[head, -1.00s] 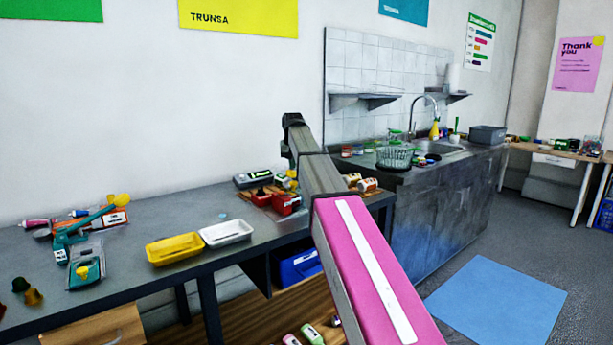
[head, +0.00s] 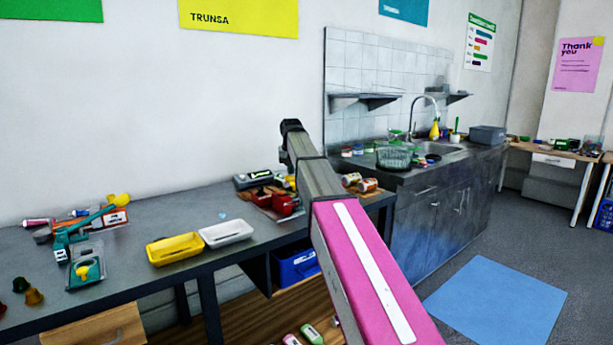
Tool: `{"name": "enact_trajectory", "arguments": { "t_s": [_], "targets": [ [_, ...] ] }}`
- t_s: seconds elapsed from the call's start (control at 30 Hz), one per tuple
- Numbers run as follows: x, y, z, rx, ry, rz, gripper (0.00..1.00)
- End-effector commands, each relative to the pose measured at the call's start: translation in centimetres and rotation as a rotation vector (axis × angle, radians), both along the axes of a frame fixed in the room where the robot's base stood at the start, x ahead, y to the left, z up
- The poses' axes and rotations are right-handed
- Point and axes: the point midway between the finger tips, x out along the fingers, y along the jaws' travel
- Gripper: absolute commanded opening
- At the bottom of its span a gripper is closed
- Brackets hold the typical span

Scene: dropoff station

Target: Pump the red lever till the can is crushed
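A small red device (head: 285,203) sits on the dark workbench, just left of my arm. My arm covers part of it, and I cannot make out a lever or a can in it. A teal device with a long arm and a yellow end (head: 82,245) stands at the left of the bench. My arm's pink and grey links reach up from the lower right to a black joint above the red device. My gripper is not visible; the arm seems to hide it.
A yellow tray (head: 175,248) and a white tray (head: 226,233) lie left of the red device. Small orange-and-white containers (head: 368,185) lie right of my arm. A blue crate (head: 296,265) is under the bench. The sink counter (head: 440,215) stands further right.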

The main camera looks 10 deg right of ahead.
Motion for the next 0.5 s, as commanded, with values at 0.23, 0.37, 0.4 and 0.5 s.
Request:
{"name": "enact_trajectory", "arguments": {
  "t_s": [0.23,0.37,0.4,0.5],
  "targets": [
    [0.05,-0.1,-0.19,-0.004,0.0,-0.002,0.0],
    [0.02,-0.1,-0.39,-0.004,0.001,-0.002,0.0],
    [0.01,-0.08,-0.53,-0.004,0.001,-0.002,0.0],
    [-0.04,-0.03,-1.13,-0.004,0.001,-0.002,0.0]
  ]
}}
